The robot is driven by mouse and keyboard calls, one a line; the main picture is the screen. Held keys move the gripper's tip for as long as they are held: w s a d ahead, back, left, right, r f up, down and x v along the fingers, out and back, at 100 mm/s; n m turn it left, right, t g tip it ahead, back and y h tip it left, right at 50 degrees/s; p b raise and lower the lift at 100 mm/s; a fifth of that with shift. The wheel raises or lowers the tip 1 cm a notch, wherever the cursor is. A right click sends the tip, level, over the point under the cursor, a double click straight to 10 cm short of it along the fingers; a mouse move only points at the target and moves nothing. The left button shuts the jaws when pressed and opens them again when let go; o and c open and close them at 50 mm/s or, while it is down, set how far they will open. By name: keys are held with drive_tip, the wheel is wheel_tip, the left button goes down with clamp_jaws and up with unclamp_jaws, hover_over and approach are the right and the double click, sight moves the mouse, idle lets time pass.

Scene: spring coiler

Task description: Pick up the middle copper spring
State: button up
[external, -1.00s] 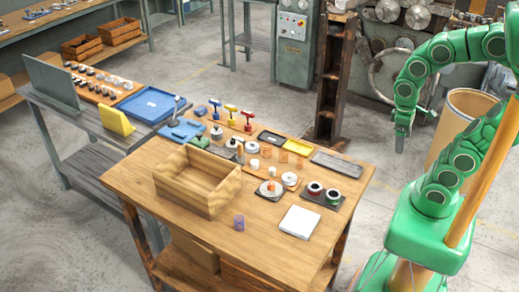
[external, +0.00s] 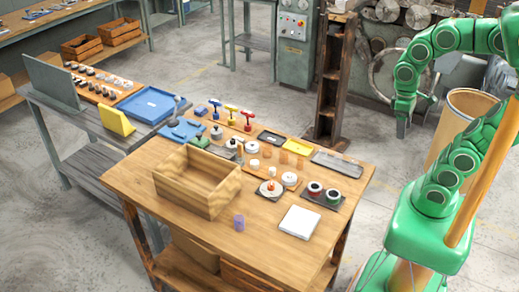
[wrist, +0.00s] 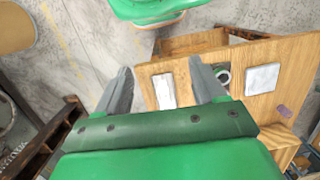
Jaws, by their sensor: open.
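Three small copper-orange springs stand in a row on the wooden table (external: 150,190) in the external view, right of the white cylinders. The middle copper spring (external: 284,157) stands between the left one (external: 267,153) and the right one (external: 299,162). They are too small for coil detail. My gripper (external: 402,130) hangs pointing down beyond the table's right side, well away from the springs. In the wrist view my gripper (wrist: 160,70) shows two grey fingers spread apart with nothing between them. I cannot make out the springs in the wrist view.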

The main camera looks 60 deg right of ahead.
drive_tip(key=w+a+r+m+y, duration=0.1)
drive_tip(key=w+a+m+y, duration=0.3)
drive_tip(key=w, duration=0.6)
drive_tip(key=w+a+m+y, duration=0.3)
drive_tip(key=w+a+m, duration=0.2)
drive_tip(key=w, duration=0.4)
drive_tip(key=w+d+f+m+t+y, duration=0.1)
drive_tip(key=w+d+m+t+y, duration=0.25)
drive_tip(key=w, duration=0.55)
drive_tip(key=w+d+m+t+y, duration=0.15)
drive_tip(key=w+d+m, duration=0.25)
drive_tip(key=w+m, duration=0.45)
approach(281, 157)
drive_tip(key=shift+s+a+f+n+y, duration=0.1)
drive_tip(key=shift+a+f+n+y, duration=0.25)
drive_tip(key=shift+a+f, duration=0.3)
drive_tip(key=shift+d+f, duration=0.1)
drive_tip(key=shift+f, duration=0.55)
drive_tip(key=shift+a+f, duration=0.1)
drive_tip(key=shift+a, duration=0.1)
drive_tip(key=shift+x, duration=1.05)
drive_tip(key=shift+w+a+f, duration=0.15)
drive_tip(key=shift+w+a, duration=0.2)
drive_tip(key=shift+a, duration=0.5)
drive_tip(key=shift+w+a+f, duration=0.15)
drive_tip(key=shift+w+a, duration=0.15)
drive_tip(key=shift+a, duration=0.5)
drive_tip(key=shift+w+a+f, duration=0.2)
drive_tip(key=shift+w+a, duration=0.15)
drive_tip(key=shift+a, duration=0.5)
